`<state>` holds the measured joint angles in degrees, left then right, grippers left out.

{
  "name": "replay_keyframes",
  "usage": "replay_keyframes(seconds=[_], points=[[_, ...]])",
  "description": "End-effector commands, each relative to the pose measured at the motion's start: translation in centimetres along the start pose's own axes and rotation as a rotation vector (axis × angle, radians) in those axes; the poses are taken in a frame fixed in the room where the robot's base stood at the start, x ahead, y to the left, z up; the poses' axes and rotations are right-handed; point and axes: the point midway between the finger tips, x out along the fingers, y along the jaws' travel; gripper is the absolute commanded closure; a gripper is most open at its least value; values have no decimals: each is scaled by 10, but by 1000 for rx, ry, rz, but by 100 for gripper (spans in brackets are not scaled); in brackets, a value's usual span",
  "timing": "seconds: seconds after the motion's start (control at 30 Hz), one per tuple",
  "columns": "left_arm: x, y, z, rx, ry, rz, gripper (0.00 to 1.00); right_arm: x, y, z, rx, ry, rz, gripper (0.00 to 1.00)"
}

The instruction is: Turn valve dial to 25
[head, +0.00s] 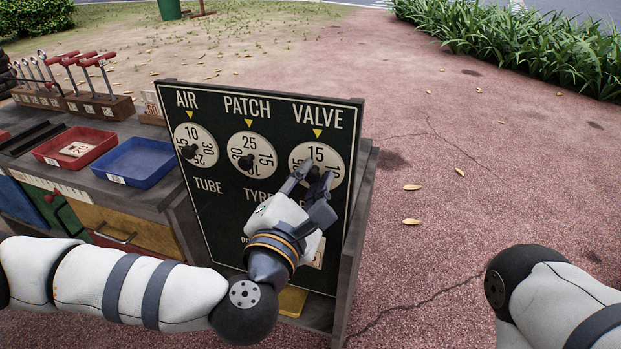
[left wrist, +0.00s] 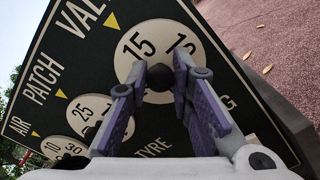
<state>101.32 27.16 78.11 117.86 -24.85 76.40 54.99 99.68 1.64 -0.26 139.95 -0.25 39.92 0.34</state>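The valve dial (head: 304,152) is a round white dial at the right of a black upright board (head: 222,205). Its number 15 is at the top, under the yellow pointer (head: 317,133). In the left wrist view the valve dial (left wrist: 140,45) has a black centre knob (left wrist: 159,80). My left gripper (head: 312,176) reaches up from below, its two fingers on either side of this knob. The knob fills the gap between the fingertips (left wrist: 160,75). The fingers and knob hide the dial's lower part. My right gripper is out of view.
The patch dial (head: 251,153), showing 25 at top, and the air dial (head: 196,145), showing 10, are to the left. A workbench with a blue tray (head: 133,163), a red tray (head: 80,148) and red-handled tools stands further left. Open paving lies to the right.

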Motion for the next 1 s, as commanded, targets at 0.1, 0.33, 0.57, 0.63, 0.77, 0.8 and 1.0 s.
replay_keyframes(seconds=[0.1,0.33,0.57,0.63,0.77,0.8,1.0], points=[[0,0,0,2,0,1,100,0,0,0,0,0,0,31],[0,1,2,53,-1,1,100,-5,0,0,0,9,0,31],[0,3,4,208,-4,3,100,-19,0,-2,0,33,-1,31],[0,3,4,272,-4,3,100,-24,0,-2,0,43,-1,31],[0,3,5,396,-5,4,100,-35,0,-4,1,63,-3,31],[0,3,5,434,-5,4,100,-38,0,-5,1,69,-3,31],[0,3,4,625,-4,7,100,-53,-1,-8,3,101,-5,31]])
